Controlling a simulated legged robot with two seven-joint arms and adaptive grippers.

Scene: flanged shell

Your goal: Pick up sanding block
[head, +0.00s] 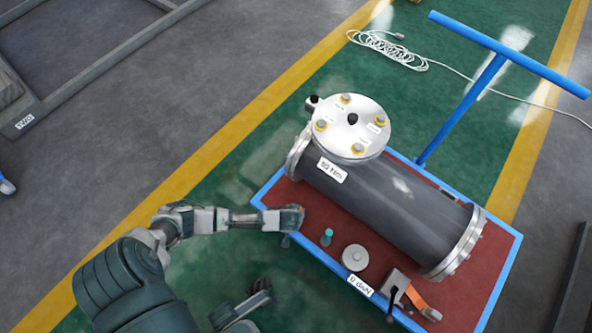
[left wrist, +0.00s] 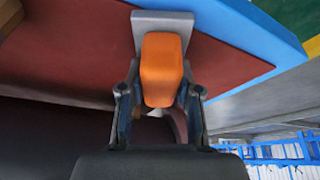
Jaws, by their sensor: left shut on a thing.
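The sanding block, an orange block (left wrist: 162,70) with a grey plate at its far end, sits between the two fingers of my left gripper (left wrist: 160,105) in the left wrist view. The fingers are shut on its sides. In the head view my left gripper (head: 292,218) is over the left edge of the red-topped cart, and I cannot make out the block there. The wrist view shows the red cart top (left wrist: 60,60) behind the block; I cannot tell whether the block touches it.
A dark flanged cylinder (head: 385,205) lies across the blue-edged cart (head: 510,262). A teal bottle (head: 327,237), a grey round disc (head: 355,257) and an orange-and-grey item (head: 422,298) stand along its front. A white cable coil (head: 385,45) lies on the green floor.

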